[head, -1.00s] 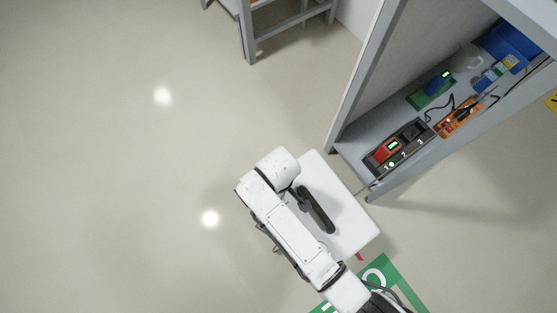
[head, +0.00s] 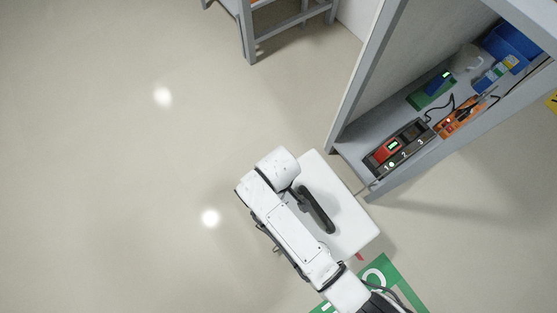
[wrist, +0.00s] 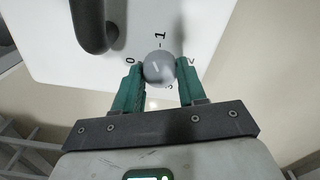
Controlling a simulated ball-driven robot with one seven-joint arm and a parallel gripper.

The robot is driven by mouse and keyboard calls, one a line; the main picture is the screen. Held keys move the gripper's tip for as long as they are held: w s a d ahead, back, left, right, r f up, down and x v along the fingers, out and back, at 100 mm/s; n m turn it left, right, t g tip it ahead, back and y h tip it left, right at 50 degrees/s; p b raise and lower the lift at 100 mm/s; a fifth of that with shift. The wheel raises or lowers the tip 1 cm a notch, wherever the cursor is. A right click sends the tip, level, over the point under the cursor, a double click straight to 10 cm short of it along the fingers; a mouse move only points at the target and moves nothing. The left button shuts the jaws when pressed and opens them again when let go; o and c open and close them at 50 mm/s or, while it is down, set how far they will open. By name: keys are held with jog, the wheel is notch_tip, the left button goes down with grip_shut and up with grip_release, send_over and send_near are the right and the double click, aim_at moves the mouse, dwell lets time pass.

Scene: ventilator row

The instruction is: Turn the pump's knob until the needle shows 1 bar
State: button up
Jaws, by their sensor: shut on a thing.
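The pump is a white box (head: 343,238) with a black handle (head: 317,210) on top, in front of my arm in the head view. In the wrist view its white face (wrist: 215,20) carries a round grey knob (wrist: 159,68) with a short white line. Numbers ring the knob: 0 at left, 1 above; the right and lower marks are partly covered. The line slants up and slightly left, between 0 and 1 and closer to 1. My gripper (wrist: 160,72) has its green fingers shut on the knob's two sides. The head view hides the gripper and knob.
A grey shelf unit (head: 357,85) stands at right, holding a numbered charger (head: 404,147), an orange device (head: 459,117) and a blue bin (head: 513,40). A green floor mat (head: 401,277) lies below the pump. The floor at left is clear.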

jog(key=shift+r+m+p, duration=0.2)
jog(key=shift+m+p, duration=0.1)
jog(key=shift+p, duration=0.35)
jog(key=shift+f, duration=0.15)
jog(key=o, duration=1.1)
jog(key=shift+c, duration=0.2)
notch_tip(320, 180, up, 11)
jog(key=p, duration=0.5)
jog(key=shift+f, duration=0.15)
